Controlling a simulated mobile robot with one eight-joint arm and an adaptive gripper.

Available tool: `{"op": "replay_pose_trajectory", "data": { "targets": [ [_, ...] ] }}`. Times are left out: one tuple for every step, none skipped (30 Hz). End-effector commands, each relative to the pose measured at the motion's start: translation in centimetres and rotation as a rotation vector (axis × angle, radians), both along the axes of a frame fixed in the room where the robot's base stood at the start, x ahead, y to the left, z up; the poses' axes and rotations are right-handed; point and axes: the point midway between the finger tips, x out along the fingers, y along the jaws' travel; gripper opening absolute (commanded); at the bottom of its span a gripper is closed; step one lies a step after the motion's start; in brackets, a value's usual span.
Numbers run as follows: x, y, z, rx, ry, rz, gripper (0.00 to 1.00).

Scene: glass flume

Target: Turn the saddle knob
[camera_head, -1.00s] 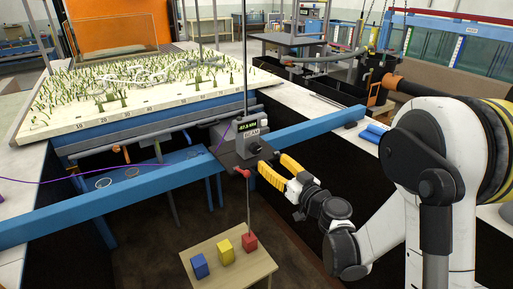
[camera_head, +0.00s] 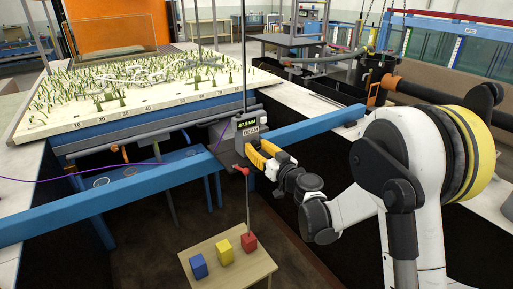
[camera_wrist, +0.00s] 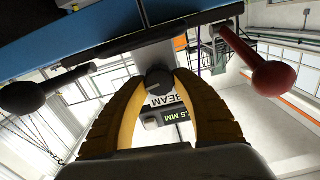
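The measuring carriage marked "BEAM" (camera_head: 250,133) sits on the blue cross beam. My gripper (camera_head: 258,154) has yellow fingers and is at the carriage's near side. In the wrist view, a dark round knob (camera_wrist: 159,80) lies between the fingertips of my gripper (camera_wrist: 160,76). The fingers look open around it, with little gap; contact is not clear. A red-ended handle (camera_wrist: 273,77) is to the right and a black-ended handle (camera_wrist: 24,97) to the left, both apart from the fingers. The red end also shows below the carriage in the head view (camera_head: 241,170).
The blue beam (camera_head: 110,200) spans the flume. A small wooden table (camera_head: 228,262) below holds a blue (camera_head: 199,265), a yellow (camera_head: 224,252) and a red block (camera_head: 249,243). A thin vertical rod hangs above the red block. A planted bed (camera_head: 130,85) is behind.

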Motion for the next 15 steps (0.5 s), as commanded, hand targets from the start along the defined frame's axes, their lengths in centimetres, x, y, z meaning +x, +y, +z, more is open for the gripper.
{"op": "replay_pose_trajectory", "data": {
  "targets": [
    [-0.01,0.01,0.0,0.0,0.0,0.0,0.09],
    [-0.01,0.01,0.0,0.0,0.0,0.0,0.03],
    [-0.01,0.01,0.0,0.0,0.0,0.0,0.03],
    [-0.01,0.01,0.0,0.0,0.0,0.0,0.03],
    [-0.01,0.01,0.0,0.0,0.0,0.0,0.03],
    [-0.01,0.01,0.01,0.0,0.0,0.0,0.03],
    [0.0,0.0,0.0,0.001,0.001,0.0,0.03],
    [0.0,0.0,-0.03,0.005,0.003,0.0,0.03],
    [0.01,0.0,-0.11,0.017,0.011,0.0,0.03],
    [0.02,-0.01,-0.15,0.026,0.017,0.0,0.03],
    [0.02,-0.01,-0.13,0.033,0.022,0.0,0.03],
    [0.02,-0.01,-0.06,0.036,0.024,0.0,0.03],
    [0.03,0.0,-0.01,0.035,0.024,0.0,0.03],
    [0.03,-0.01,0.0,0.035,0.024,0.0,0.03],
    [0.03,-0.01,0.01,0.034,0.023,0.0,0.03]
  ]
}}
